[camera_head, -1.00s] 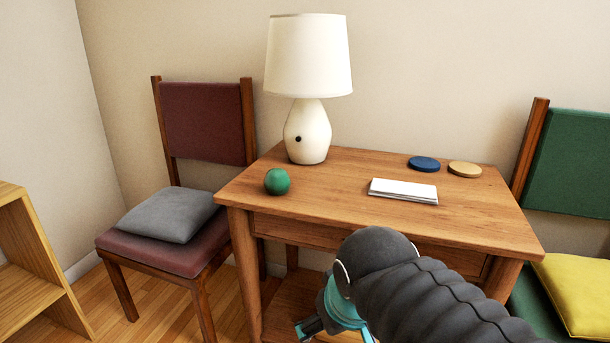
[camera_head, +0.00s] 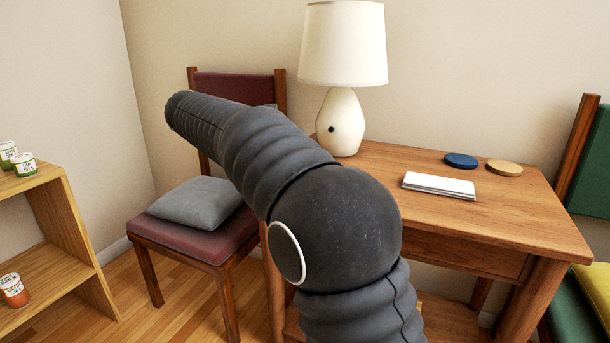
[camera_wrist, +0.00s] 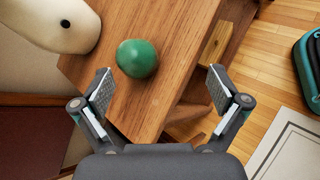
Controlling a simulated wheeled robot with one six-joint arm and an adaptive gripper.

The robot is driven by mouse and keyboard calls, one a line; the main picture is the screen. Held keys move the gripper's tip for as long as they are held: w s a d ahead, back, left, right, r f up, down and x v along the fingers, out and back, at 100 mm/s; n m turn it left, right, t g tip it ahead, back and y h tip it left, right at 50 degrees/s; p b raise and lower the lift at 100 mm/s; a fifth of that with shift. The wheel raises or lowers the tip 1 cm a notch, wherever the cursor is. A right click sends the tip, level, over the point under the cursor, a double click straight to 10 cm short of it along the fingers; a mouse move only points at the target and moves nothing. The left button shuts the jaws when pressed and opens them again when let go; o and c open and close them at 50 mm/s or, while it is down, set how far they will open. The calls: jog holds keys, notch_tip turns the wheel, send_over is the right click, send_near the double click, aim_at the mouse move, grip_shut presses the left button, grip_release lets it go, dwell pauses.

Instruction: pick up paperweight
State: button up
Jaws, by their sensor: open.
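The paperweight is most likely the round green object (camera_wrist: 137,58) on the wooden table, seen in the wrist view near the table's edge. My gripper (camera_wrist: 160,88) is open and empty, with its two fingers spread apart. The green object lies beyond the fingertips, a little left of the middle between them, and no finger appears to touch it. In the head view my dark arm hides the green object and the gripper.
A white lamp (camera_head: 342,120) stands on the table (camera_head: 490,225) close to the green object. A white stack of paper (camera_head: 438,185), a blue disc (camera_head: 461,160) and a tan disc (camera_head: 504,168) lie farther right. A chair (camera_head: 185,240) with a grey cushion (camera_head: 197,203) stands left.

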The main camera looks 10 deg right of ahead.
jog(key=w+a+f+n+h, duration=0.1)
jog(key=w+a+n+h, duration=0.15)
jog(key=w+a, duration=0.35)
jog(key=shift+m, duration=0.45)
jog(key=b+x, duration=0.1)
jog(key=x, duration=0.1)
jog(key=b+x, duration=0.1)
jog(key=x, duration=0.1)
jog(key=s+b+x, duration=0.1)
jog(key=x, duration=0.2)
jog(key=shift+d+f, duration=0.15)
jog(key=d+b, duration=0.1)
jog(key=d, duration=0.1)
jog(key=d+f, duration=0.1)
jog(key=d, duration=0.1)
jog(key=shift+d+b, duration=0.15)
jog(key=shift+b, duration=0.2)
jog(key=shift+w+d+f, duration=0.15)
jog(key=shift+w+d, duration=0.05)
jog(key=shift+d, duration=0.3)
jog(key=c, duration=1.6)
